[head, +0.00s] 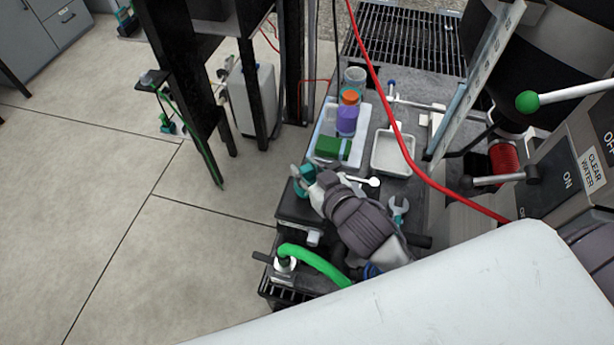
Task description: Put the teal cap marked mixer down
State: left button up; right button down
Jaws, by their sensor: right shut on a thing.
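My right gripper (306,183) reaches in over the left edge of the grey work surface. It is shut on a teal thing (297,172), which looks like the teal cap; the gripper hides part of it and no marking can be read. I cannot tell whether the cap touches the surface below. My left gripper is out of view.
A white tray (323,156) holds a green block, a purple container (347,120) and an orange-topped item. An empty white dish (393,170) is to its right.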

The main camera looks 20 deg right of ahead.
aim_at(307, 179)
notch_tip(307, 179, down, 3)
jog(key=shift+f, duration=0.1)
jog(key=shift+f, duration=0.15)
jog(key=c, duration=0.9)
grip_release()
jog(key=shift+o, duration=0.2)
